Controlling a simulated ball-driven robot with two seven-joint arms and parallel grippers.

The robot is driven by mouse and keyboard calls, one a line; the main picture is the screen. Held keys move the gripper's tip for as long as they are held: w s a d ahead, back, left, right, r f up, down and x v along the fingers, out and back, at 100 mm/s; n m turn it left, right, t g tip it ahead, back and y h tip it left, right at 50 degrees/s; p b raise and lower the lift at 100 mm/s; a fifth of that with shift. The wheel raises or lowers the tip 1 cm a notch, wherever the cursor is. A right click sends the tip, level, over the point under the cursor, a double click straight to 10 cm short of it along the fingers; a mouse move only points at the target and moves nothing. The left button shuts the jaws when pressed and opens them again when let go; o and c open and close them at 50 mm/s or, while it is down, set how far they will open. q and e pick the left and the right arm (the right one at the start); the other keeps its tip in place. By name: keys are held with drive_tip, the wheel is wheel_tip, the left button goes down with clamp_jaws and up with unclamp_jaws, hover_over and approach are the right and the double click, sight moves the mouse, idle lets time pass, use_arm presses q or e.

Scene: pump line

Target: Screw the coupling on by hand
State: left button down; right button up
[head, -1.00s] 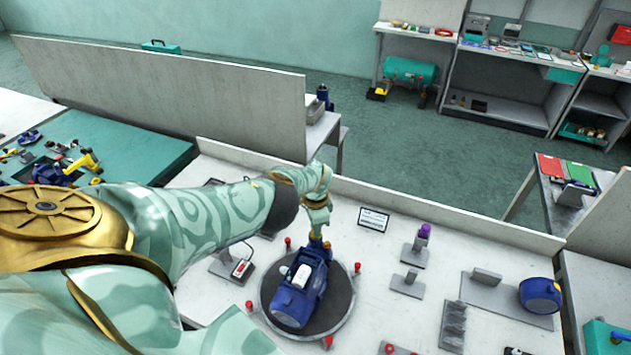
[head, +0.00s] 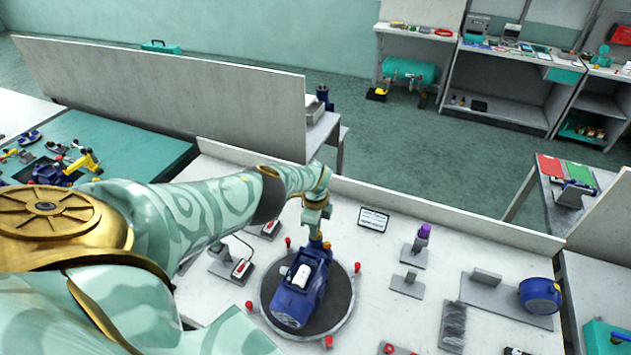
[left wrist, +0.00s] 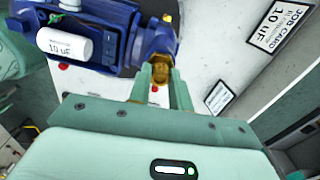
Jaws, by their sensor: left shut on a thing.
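The blue pump (head: 292,304) sits on a dark round turntable (head: 340,303) with a white capacitor (head: 301,275) on top. In the left wrist view, the blue pump body (left wrist: 105,22) and capacitor (left wrist: 65,43) fill the upper left. My left gripper (head: 317,236) reaches down to the far end of the pump. In the left wrist view its fingers are shut on a brass-coloured coupling (left wrist: 160,72) at the pump's end. The coupling is mostly hidden in the head view, and I cannot tell how far it is threaded. My right gripper is not in view.
Red knobs (head: 357,267) stand around the turntable. A job card (head: 373,219) stands behind it. To the right are grey stands, one with a purple top (head: 424,231), and a blue round part (head: 540,295). A low wall (head: 450,218) edges the bench; white bench between the stands is free.

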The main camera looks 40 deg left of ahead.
use_arm(q)
drive_tip(key=shift+m, duration=0.7)
drive_tip(key=m, duration=0.3)
drive_tip(key=c, duration=1.4)
unclamp_jaws()
drive_tip(key=shift+o, duration=0.2)
drive_tip(key=shift+n, duration=1.6)
